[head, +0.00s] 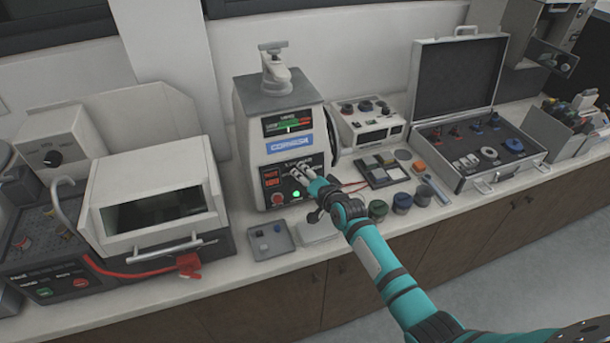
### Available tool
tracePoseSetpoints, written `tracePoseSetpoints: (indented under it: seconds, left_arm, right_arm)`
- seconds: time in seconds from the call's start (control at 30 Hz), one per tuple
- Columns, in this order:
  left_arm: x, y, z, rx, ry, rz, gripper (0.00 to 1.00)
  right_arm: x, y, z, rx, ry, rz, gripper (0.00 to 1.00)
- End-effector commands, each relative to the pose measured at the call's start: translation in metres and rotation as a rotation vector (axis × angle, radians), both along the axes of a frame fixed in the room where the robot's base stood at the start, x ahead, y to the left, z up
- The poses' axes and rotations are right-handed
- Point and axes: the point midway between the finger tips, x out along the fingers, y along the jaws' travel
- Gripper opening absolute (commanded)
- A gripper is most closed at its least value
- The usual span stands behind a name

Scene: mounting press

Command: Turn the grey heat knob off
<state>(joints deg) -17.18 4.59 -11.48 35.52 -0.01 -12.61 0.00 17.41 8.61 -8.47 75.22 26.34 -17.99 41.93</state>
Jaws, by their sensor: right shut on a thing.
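The mounting press (241,140) is a white and grey machine with a blue label, standing in the middle of the counter. Its dark front panel (265,188) carries red buttons and a lit green button (296,195). My right gripper (298,170) reaches the upper right part of this panel from the lower right. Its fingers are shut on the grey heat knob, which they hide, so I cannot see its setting. My left gripper is not in view.
Left of the press stands a white machine with a window and front handle (165,250). A small grey tray (284,253) lies before the press. To the right are a white box with knobs (376,138), several jars and an open case (470,179).

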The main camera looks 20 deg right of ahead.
Motion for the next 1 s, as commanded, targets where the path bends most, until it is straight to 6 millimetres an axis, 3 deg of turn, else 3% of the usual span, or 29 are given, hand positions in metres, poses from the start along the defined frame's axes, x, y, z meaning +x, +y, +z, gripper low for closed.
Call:
tracePoseSetpoints:
  seconds: [0.17,0.2,0.33,0.73,1.0]
  left_arm:
    - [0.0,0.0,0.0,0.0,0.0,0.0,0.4]
    - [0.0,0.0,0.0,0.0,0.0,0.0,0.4]
    - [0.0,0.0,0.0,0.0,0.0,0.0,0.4]
    - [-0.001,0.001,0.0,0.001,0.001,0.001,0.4]
    - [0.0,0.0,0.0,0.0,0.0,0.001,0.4]
  right_arm:
    - [-0.001,0.001,-0.003,0.0,0.006,0.001,0.02]
    - [-0.001,0.001,-0.003,0.0,0.006,0.001,0.39]
    - [-0.001,0.001,-0.002,0.0,0.004,0.001,0.56]
    - [-0.007,-0.001,0.001,0.002,0.001,0.0,0.57]
    - [-0.051,-0.009,0.013,0.001,0.002,0.0,0.57]
